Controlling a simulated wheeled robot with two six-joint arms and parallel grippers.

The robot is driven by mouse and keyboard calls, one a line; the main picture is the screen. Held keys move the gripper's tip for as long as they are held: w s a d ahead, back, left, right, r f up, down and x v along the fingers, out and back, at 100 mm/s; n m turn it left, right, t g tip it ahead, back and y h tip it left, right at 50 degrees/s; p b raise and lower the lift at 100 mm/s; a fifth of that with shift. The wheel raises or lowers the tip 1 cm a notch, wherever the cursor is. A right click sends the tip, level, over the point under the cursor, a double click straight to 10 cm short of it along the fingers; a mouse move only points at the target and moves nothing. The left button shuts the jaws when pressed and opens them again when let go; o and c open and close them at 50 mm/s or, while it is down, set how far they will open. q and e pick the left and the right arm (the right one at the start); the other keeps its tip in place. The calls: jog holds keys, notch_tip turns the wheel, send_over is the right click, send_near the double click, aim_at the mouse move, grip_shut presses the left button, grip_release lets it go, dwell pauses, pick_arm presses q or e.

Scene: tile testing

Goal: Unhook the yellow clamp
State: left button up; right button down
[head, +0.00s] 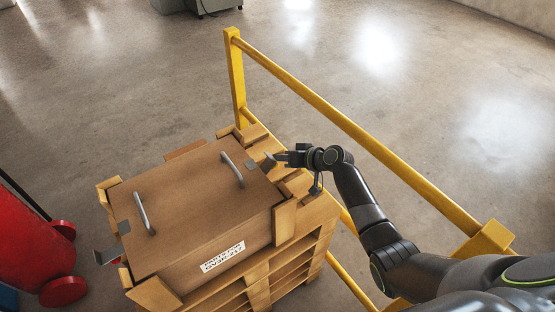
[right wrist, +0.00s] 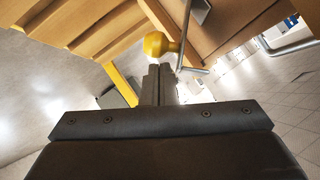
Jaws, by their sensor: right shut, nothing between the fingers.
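The yellow clamp shows in the right wrist view as a rounded yellow knob (right wrist: 158,44) beside a thin metal rod (right wrist: 186,32). In the head view I cannot make out the knob. A grey metal bracket (head: 268,163) sits at the right edge of the wooden box (head: 190,205). My right gripper (head: 283,157) is at that edge, and it also shows in the right wrist view (right wrist: 160,72). It is shut and empty, with its fingertips just below the knob in that picture; I cannot tell if they touch. My left gripper is not in view.
The box has two metal handles and a second metal bracket (head: 108,252) at its left. It stands on a wooden pallet stack (head: 265,285). A yellow railing (head: 340,118) runs behind my right arm. A red wheeled object (head: 32,235) stands at the left. Open floor lies beyond.

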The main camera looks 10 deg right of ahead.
jog(key=f+m+y+b, duration=0.1)
jog(key=b, duration=0.2)
jog(key=d+f+m+y+b, duration=0.1)
jog(key=b, duration=0.3)
jog(key=f+m+y+b, duration=0.1)
jog(key=f+b, duration=0.1)
jog(key=b, duration=0.2)
jog(key=shift+w+d+f+y, duration=0.1)
jog(key=shift+w+d+y, duration=0.05)
jog(key=shift+d+y, duration=0.2)
jog(key=shift+a, duration=0.1)
jog(key=shift+s+a+p, duration=0.25)
jog(key=shift+a+p, duration=0.05)
jog(key=shift+a, duration=0.2)
